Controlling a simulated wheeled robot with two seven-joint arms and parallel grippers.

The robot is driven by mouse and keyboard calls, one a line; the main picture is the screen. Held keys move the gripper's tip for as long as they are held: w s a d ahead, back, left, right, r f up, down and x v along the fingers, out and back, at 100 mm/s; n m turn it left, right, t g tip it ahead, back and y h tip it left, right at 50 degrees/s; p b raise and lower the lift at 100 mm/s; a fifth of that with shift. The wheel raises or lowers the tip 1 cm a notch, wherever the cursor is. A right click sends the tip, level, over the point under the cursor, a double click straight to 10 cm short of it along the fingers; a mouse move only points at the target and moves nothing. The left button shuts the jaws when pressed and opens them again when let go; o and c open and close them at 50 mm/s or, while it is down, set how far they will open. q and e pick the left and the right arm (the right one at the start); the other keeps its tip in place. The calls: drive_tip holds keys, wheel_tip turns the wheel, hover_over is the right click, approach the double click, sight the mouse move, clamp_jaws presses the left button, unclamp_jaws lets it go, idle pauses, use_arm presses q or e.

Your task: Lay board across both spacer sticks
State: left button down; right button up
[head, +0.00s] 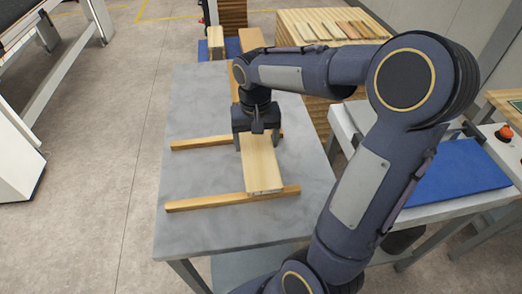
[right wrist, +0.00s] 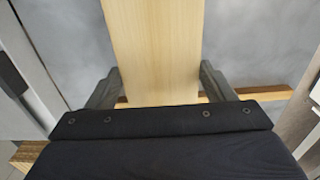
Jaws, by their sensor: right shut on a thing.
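The pale wood board (head: 262,165) runs lengthwise over the grey table, its near end over the near spacer stick (head: 210,202). The far spacer stick (head: 197,143) lies roughly parallel behind it, its right part hidden by my gripper and the board. My right gripper (head: 258,128) is shut on the board near the far stick. In the right wrist view, the fingers flank the board (right wrist: 155,45), and part of a stick (right wrist: 268,93) shows to the right. I cannot tell whether the board touches both sticks. My left gripper is out of view.
A blue panel (head: 455,172) lies on a white stand to the right. A white machine frame stands at the left.

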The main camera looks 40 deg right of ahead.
sight(261, 144)
drive_tip(key=shift+s+d+f, duration=0.3)
drive_tip(key=shift+d+f, duration=0.1)
drive_tip(key=shift+f, duration=0.15)
wheel_tip(261, 144, down, 2)
drive_tip(key=shift+s+d+f, duration=0.15)
drive_tip(key=shift+f, duration=0.55)
drive_tip(key=shift+f, duration=0.1)
drive_tip(key=shift+f, duration=0.15)
drive_tip(key=o, duration=1.1)
